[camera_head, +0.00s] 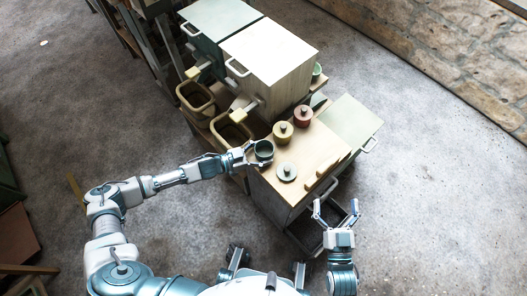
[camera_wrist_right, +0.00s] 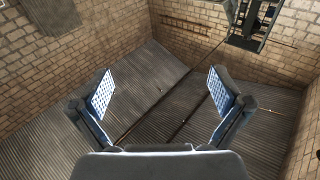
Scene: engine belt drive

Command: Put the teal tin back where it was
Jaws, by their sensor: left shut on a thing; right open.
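The teal tin (camera_head: 264,147) looks dark and open-topped in the head view. My left gripper (camera_head: 254,153) is shut on it at the left edge of the wooden counter top (camera_head: 309,149). I cannot tell whether the tin touches the counter. A pale grey-teal round lid with a knob (camera_head: 287,172) lies on the counter just below the tin. My right gripper (camera_head: 337,213) is open and empty, in front of the cabinet's lower right side. Its two spread fingers also show in the right wrist view (camera_wrist_right: 163,100).
A yellow tin (camera_head: 283,132) and a red tin (camera_head: 303,115) with knobs stand on the counter behind the teal tin. Wooden bars (camera_head: 322,172) lie at the right. Two bins (camera_head: 196,96) (camera_head: 231,130) and a white box cabinet (camera_head: 268,58) stand behind. The floor at right is clear.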

